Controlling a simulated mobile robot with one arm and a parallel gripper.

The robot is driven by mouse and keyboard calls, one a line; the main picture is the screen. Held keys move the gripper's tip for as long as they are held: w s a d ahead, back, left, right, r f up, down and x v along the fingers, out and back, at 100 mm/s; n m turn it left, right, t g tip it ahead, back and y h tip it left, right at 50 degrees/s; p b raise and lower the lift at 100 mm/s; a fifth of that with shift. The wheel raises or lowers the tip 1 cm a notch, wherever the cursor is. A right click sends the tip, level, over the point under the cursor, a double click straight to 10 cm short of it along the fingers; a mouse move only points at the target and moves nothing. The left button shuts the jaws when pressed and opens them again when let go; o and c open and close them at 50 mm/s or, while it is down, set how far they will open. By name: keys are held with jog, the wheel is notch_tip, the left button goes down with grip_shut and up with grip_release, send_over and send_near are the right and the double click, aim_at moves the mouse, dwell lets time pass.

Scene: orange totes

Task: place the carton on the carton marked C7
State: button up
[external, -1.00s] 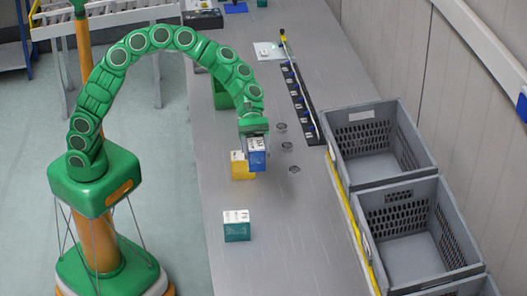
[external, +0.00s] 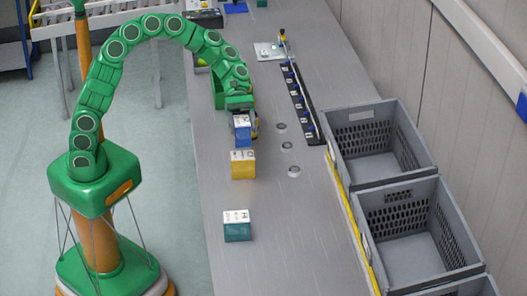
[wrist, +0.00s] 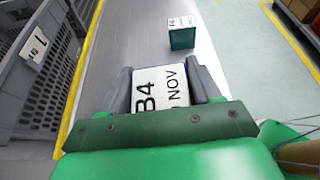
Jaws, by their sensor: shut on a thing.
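My gripper (external: 246,124) is shut on a blue carton (external: 242,136) with a white top. In the wrist view the carton's label (wrist: 160,92) reads B4 NOV between the two grey fingers. A yellow carton (external: 243,168) with a white top stands on the grey bench, just nearer the camera than the held carton. A teal carton (external: 237,232) stands farther toward the camera; it also shows in the wrist view (wrist: 182,39). The marks on the yellow and teal cartons are too small to read, so I cannot tell which is C7. The yellow one does not show in the wrist view.
Grey crates (external: 375,183) stand along the bench's right side, behind a yellow edge strip. A black rail with blue parts (external: 300,105) lies on the bench, with several round discs (external: 287,145) nearby. The bench (external: 290,235) is bare right of the teal carton.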

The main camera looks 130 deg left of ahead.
aim_at(243, 143)
jog(key=shift+f, duration=2.7)
jog(key=o, duration=1.3)
jog(key=shift+f, duration=0.1)
jog(key=shift+c, duration=0.2)
jog(key=shift+s+a+r, duration=0.2)
jog(key=shift+r, duration=0.05)
jog(key=v, duration=1.1)
jog(key=shift+s+a+r, duration=0.1)
